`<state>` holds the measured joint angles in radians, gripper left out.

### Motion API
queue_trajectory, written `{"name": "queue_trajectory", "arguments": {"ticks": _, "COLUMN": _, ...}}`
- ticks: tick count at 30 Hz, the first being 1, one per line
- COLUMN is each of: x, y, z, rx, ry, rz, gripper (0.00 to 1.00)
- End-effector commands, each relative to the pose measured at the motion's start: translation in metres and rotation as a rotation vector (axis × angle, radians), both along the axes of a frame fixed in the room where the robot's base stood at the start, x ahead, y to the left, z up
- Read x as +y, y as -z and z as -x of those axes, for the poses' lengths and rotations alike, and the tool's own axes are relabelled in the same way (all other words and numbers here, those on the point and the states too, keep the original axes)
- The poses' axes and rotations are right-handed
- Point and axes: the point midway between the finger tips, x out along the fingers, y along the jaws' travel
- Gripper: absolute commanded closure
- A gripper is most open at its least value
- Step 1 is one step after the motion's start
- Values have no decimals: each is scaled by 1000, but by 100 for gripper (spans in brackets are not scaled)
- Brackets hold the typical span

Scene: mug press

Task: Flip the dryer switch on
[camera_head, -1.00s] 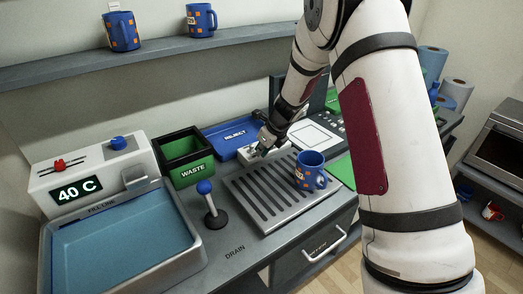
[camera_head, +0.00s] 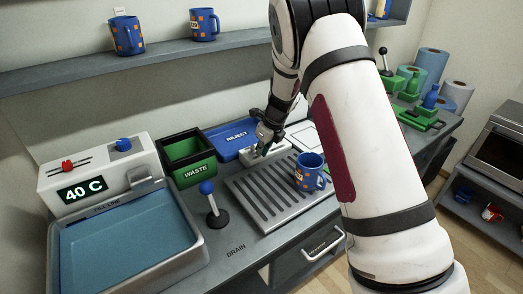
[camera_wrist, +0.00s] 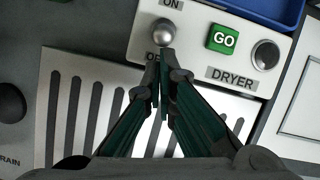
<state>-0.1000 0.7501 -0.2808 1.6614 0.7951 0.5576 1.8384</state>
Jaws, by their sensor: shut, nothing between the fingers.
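The dryer panel (camera_wrist: 195,68) is a light box at the back edge of the slotted rack; it also shows in the head view (camera_head: 284,152). In the wrist view its round silver switch knob (camera_wrist: 163,31) sits between the ON label above and the partly hidden OFF label below. Which way the lever is set I cannot tell for sure. A green GO button (camera_wrist: 222,39) and a dark round lamp (camera_wrist: 265,54) are to its right. My gripper (camera_wrist: 161,62) is shut and empty, its tips just below the knob in the picture; contact is unclear. The head view shows my gripper (camera_head: 261,152) over the panel.
A blue mug (camera_head: 311,172) stands on the right of the slotted rack (camera_head: 262,204). A blue-knobbed lever (camera_head: 208,189), green WASTE bin (camera_head: 190,171) and blue REJECT tray (camera_head: 236,134) are nearby. The water basin (camera_head: 125,245) is at left.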

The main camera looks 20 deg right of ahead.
Motion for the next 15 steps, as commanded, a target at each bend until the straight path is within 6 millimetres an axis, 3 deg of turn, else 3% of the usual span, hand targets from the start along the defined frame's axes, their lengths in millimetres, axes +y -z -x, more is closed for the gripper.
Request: {"name": "queue_trajectory", "arguments": {"ticks": 15, "x": 3, "y": -4, "z": -6, "rx": 91, "ry": -3, "rz": 31, "gripper": 100}}
